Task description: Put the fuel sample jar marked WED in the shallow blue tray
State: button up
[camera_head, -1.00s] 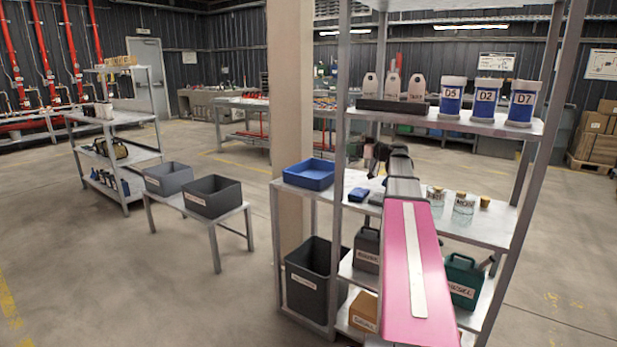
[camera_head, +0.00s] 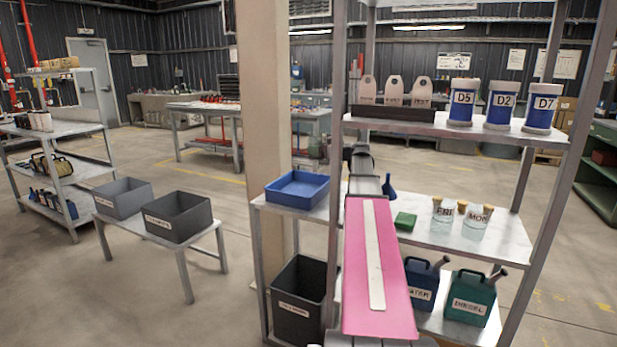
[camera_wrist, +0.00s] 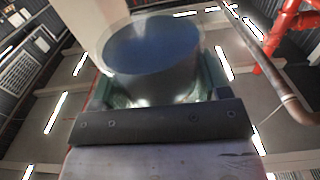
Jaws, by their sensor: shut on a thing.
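The shallow blue tray (camera_head: 297,189) sits at the left end of the middle shelf in the head view and looks empty. My gripper (camera_wrist: 160,88) is shut on a round, clear-walled jar (camera_wrist: 152,58) with a bluish round face, seen in the wrist view. No marking on this jar is visible, so I cannot read it as WED. In the head view my pink arm hides the gripper and the held jar.
A shelf upright (camera_head: 336,120) stands between the tray and my arm. The upper shelf (camera_head: 420,122) holds tags and blue-white containers. Cans (camera_head: 470,297) stand below. A dark bin (camera_head: 299,300) stands under the tray.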

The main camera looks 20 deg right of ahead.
notch_tip(320, 180, down, 8)
dwell(0.5)
jog(key=shift+f, duration=0.65)
jog(key=o, duration=1.2)
jog(key=shift+s+f, duration=0.1)
jog(key=shift+f, duration=0.05)
jog(key=v, duration=0.4)
jog(key=r+v, duration=0.1)
jog(key=v, duration=0.7)
jog(key=shift+r, duration=0.35)
